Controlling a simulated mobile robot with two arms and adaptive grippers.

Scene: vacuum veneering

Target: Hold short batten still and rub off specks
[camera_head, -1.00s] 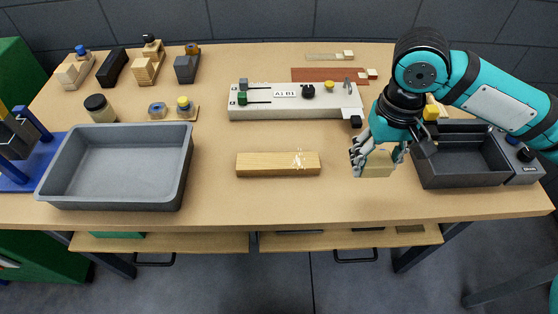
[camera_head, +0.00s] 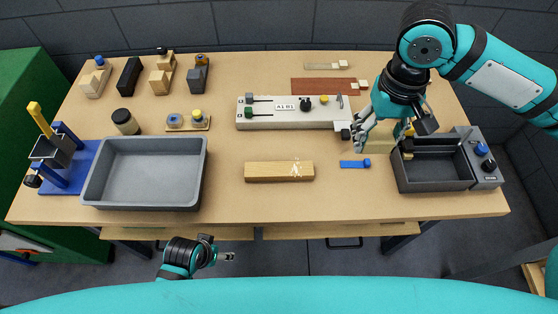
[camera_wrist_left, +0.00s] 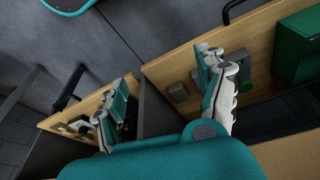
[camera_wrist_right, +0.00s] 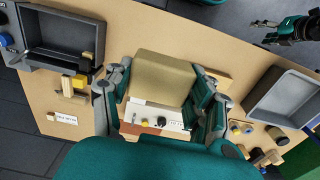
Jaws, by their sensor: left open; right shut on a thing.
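The short batten (camera_head: 265,172) is a light wooden bar lying flat mid-table in the head view, with white specks (camera_head: 296,169) on top near its right end. My right gripper (camera_head: 368,133) is shut on a tan block (camera_head: 379,146), right of the batten and apart from it. The tan block (camera_wrist_right: 160,78) fills the space between the fingers in the right wrist view. My left gripper (camera_head: 228,257) is open and empty in front of the table's front edge, low in the head view. The left wrist view shows its spread fingers (camera_wrist_left: 168,97) over drawer fronts and floor.
A grey tray (camera_head: 88,195) stands left of the batten, a dark tray (camera_head: 435,187) at right. A pale fixture (camera_head: 290,120) is behind the batten. A small blue piece (camera_head: 353,164) lies right of it. The table in front of the batten is clear.

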